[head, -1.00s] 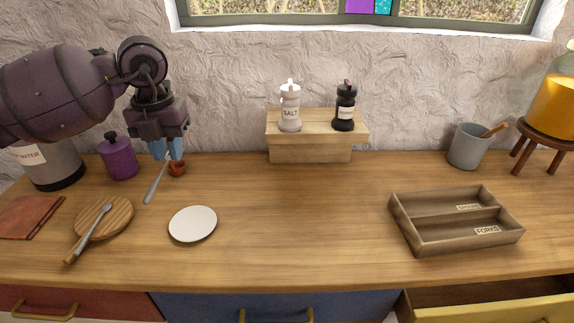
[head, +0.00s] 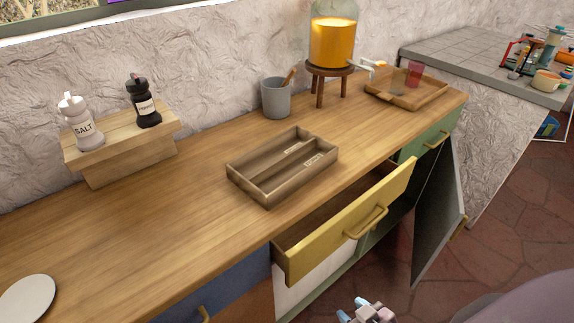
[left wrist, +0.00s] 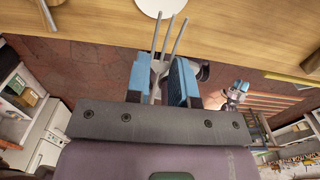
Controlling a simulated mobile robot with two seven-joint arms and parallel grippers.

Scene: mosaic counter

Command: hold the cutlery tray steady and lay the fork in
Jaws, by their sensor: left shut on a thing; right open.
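The wooden cutlery tray (head: 236,185) sits on the counter in the head view, with two long empty compartments. Each has a small white label, too blurred to read now; the front one read FORKS a second ago. My left gripper (left wrist: 161,80) is shut on the metal fork (left wrist: 157,66), whose tines point up in the left wrist view. That gripper is outside the head view. My right gripper (head: 366,312) is at the bottom edge of the head view, open and empty, in front of the cabinets and apart from the tray.
An open yellow drawer (head: 345,225) juts out below the tray, beside an open cabinet door (head: 440,205). A grey cup (head: 275,98) and a drink dispenser on a stand (head: 332,68) are behind the tray. A white plate (head: 28,298) lies left.

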